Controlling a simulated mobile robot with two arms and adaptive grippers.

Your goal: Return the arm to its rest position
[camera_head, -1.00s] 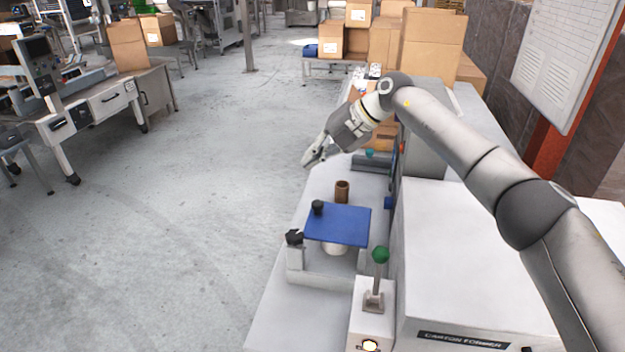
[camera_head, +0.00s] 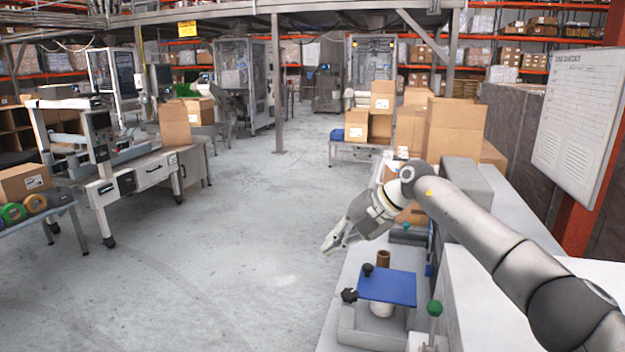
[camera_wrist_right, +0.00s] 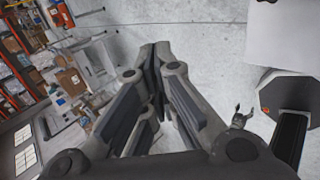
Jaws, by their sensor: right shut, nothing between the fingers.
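My right arm (camera_head: 470,220) comes in from the right and reaches over the white machine bench. My right gripper (camera_head: 332,243) hangs in the air at the bench's left edge, above and beyond the blue plate (camera_head: 388,287). Its fingers meet at the tips and hold nothing; they also show shut in the right wrist view (camera_wrist_right: 157,50), over grey floor. My left gripper does not show in the head view. A small gripper shape (camera_wrist_right: 240,117) shows at the right of the wrist view, too small to tell its state.
A brown cylinder (camera_head: 383,259) and a green-knobbed lever (camera_head: 434,309) stand by the blue plate. Cartons (camera_head: 455,128) stand at the bench's far end. A whiteboard (camera_head: 578,120) hangs at right. Open floor (camera_head: 240,250) lies left of the bench; a workbench (camera_head: 140,180) stands beyond it.

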